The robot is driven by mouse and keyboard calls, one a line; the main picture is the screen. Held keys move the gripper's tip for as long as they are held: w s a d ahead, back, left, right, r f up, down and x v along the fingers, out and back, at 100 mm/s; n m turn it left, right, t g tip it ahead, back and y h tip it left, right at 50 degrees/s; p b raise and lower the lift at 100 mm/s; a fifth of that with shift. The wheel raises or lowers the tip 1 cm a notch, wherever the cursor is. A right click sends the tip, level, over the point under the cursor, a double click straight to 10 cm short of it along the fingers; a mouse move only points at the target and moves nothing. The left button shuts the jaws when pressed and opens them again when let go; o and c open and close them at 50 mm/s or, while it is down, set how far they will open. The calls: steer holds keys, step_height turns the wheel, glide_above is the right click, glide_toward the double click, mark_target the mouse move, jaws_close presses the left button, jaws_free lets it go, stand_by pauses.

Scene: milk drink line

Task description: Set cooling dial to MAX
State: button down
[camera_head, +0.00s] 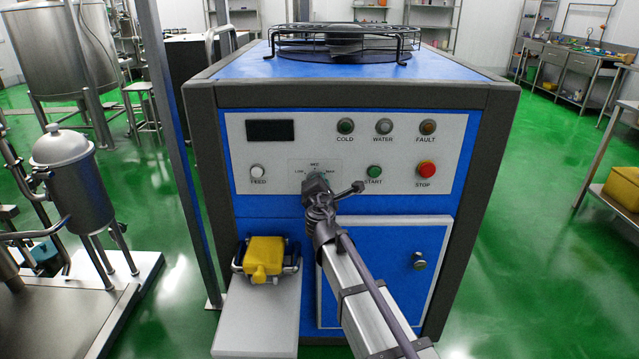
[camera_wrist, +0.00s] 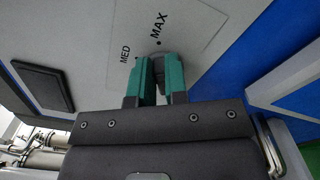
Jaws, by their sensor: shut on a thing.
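The cooling dial sits on the white control panel (camera_head: 290,130) of the blue machine, in the middle of the scale marked LOW, MED and MAX. My gripper (camera_head: 318,180) is at the dial and hides most of it in the head view. In the wrist view, the teal fingers of my gripper (camera_wrist: 160,66) are shut around the grey dial (camera_wrist: 158,56), of which only a little shows. The MAX label (camera_wrist: 158,25) is beyond the fingertips and the MED label (camera_wrist: 125,54) is to their left. I cannot tell which mark the dial points to.
The panel also holds a white FEED button (camera_head: 257,172), a green START button (camera_head: 374,172) and a red STOP button (camera_head: 426,169), close to my gripper. A yellow foot-pedal-like object (camera_head: 264,259) sits on a grey ledge (camera_head: 256,320) at lower left.

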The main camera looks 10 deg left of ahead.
steer(key=shift+m, duration=0.3)
steer(key=c, duration=1.1)
jaws_free()
steer(key=shift+c, duration=0.2)
steer(key=s+d, duration=0.1)
steer(key=s, duration=0.9)
steer(key=shift+s+d, duration=0.15)
steer(key=shift+s, duration=0.25)
